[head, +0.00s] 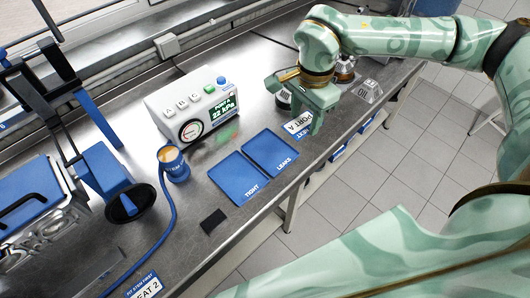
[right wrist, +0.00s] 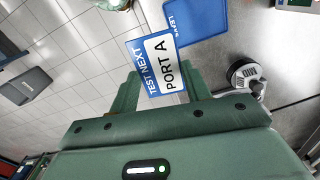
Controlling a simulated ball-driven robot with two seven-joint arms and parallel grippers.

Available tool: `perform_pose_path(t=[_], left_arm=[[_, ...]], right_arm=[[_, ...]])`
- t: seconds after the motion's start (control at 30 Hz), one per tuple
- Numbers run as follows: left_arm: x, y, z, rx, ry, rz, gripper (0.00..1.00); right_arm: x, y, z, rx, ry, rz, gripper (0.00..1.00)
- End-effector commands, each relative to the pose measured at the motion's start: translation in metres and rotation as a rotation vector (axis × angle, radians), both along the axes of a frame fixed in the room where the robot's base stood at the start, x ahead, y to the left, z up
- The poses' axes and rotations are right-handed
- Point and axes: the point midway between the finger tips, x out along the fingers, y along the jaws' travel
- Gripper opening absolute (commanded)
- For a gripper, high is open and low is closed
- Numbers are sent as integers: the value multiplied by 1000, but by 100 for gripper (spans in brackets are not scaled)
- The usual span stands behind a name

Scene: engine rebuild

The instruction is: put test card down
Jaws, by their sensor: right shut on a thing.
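The test card (head: 298,125) is white with a blue band and reads "PORT A" and "TEST NEXT". My right gripper (head: 298,108) is shut on it near the bench's front edge, right of the blue LEAKS pad (head: 271,152). In the right wrist view the card (right wrist: 156,62) sticks out past the fingertips (right wrist: 160,88). I cannot tell whether the card touches the bench. The blue TIGHT pad (head: 237,178) lies left of the LEAKS pad, and both look bare. My left gripper is not in view.
A white tester (head: 191,105) with a gauge and a display reading "PORT A 22 kPa" stands behind the pads. A blue cup-like fitting (head: 174,166) with a hose, a black square (head: 212,221) and another card (head: 146,288) are at left. Metal parts (head: 367,89) stand beyond my gripper.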

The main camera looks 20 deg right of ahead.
Motion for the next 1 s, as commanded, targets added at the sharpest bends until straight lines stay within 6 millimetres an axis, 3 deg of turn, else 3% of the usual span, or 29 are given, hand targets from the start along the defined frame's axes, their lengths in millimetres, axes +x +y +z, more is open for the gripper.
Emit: perform_pose_path(t=[0.2, 0.4, 0.53, 0.63, 0.93, 1.0], left_arm=[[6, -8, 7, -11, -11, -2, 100], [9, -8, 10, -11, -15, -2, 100], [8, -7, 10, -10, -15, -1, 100], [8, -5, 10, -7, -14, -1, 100], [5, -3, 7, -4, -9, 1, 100], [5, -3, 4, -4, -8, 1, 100]], right_arm=[[-13, -44, -34, -1, 11, -801, 24], [-24, -71, -54, -2, 11, -1317, 24], [-27, -78, -61, -2, 11, -1476, 24], [-22, -72, -67, -3, 11, -1517, 24], [33, -8, -104, -1, 10, -1518, 24], [40, 1, -122, -5, 12, -1521, 24]])
